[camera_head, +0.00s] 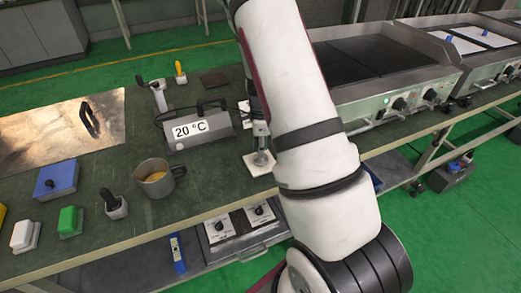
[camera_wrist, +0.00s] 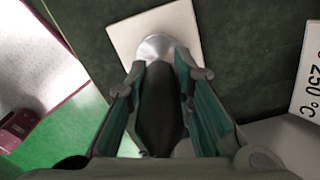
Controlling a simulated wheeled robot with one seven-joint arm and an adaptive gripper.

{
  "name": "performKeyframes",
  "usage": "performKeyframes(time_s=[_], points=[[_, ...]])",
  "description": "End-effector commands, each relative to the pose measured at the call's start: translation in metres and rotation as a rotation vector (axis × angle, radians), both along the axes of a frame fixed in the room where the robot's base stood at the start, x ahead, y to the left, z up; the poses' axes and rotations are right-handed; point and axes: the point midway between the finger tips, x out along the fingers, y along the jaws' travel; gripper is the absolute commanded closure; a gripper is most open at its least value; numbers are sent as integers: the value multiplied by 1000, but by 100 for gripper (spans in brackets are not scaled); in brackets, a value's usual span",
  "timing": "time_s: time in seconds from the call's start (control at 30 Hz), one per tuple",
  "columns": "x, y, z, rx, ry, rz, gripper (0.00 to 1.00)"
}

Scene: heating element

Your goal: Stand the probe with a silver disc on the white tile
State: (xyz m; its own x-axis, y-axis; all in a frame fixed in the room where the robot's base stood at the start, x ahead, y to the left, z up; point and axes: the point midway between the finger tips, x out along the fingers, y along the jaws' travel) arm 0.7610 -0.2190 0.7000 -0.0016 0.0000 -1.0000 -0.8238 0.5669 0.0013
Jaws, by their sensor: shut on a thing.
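The white tile (camera_head: 252,169) lies on the dark green bench top, near its front edge, just left of my arm. It also shows in the wrist view (camera_wrist: 185,17). My gripper (camera_wrist: 162,85) is shut on the dark handle of the probe (camera_wrist: 160,115). The probe's silver disc (camera_wrist: 155,47) is over the tile, inside its outline in the wrist view. In the head view the disc (camera_head: 263,158) appears at the tile's surface; I cannot tell whether it touches. The probe looks about upright. My arm hides part of the gripper in the head view.
A metal cup (camera_head: 154,180), a blue block (camera_head: 56,180) and a green block (camera_head: 70,221) are farther left. A griddle (camera_head: 375,75) stands at the right. Bare bench lies left of the tile.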

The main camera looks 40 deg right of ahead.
Motion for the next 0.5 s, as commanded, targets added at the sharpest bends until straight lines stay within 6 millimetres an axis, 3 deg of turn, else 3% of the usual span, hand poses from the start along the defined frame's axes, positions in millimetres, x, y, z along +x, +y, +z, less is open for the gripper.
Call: performKeyframes(time_s=[0.4, 0.43, 0.5], points=[[0, 0, -9, -1, -1, -1, 100], [0, 0, -8, -1, -1, -1, 74], [0, 0, -8, -1, -1, -1, 58]])
